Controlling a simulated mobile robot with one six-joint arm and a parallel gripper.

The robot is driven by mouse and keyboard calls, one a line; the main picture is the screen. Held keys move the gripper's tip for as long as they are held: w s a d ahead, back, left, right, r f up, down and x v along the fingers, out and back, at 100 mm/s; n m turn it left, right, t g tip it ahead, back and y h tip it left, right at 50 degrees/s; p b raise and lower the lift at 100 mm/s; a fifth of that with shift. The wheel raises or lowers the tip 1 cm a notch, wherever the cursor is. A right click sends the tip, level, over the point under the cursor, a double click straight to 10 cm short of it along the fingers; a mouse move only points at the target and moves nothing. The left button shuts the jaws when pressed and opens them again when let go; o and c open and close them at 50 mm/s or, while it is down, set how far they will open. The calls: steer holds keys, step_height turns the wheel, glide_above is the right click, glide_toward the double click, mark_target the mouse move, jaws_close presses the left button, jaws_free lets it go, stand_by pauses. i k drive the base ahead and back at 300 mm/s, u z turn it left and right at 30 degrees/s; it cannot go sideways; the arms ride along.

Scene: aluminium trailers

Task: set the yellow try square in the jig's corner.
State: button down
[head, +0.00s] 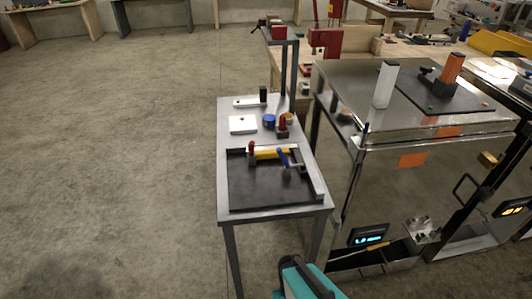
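A narrow work table (226,130) stands in the middle of the head view. A black jig plate (255,190) lies on its near half, with a light grey rail (315,182) along its right side. A yellow bar (268,154), which looks like part of the try square, lies across the plate's far edge. A red-handled clamp (251,149) stands at its left end. A blue-handled clamp (283,158) stands near its right end and partly covers it. Whether the yellow piece touches the jig's corner is too small to tell. My gripper is not in view.
Behind the jig are a white block (242,124), a blue round container (269,121) and another red-handled piece (282,125). A metal cabinet (400,150) stands close on the right, with a white post and an orange post on top. The floor at left is clear.

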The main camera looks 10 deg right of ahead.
mark_target(268, 154)
steer(key=z, duration=0.1)
steer(key=i, duration=0.1)
steer(key=k, duration=1.35)
steer(key=u, duration=0.45)
steer(key=i, duration=0.7)
steer(key=u, duration=1.05)
steer(key=i, duration=1.15)
steer(key=u, duration=0.15)
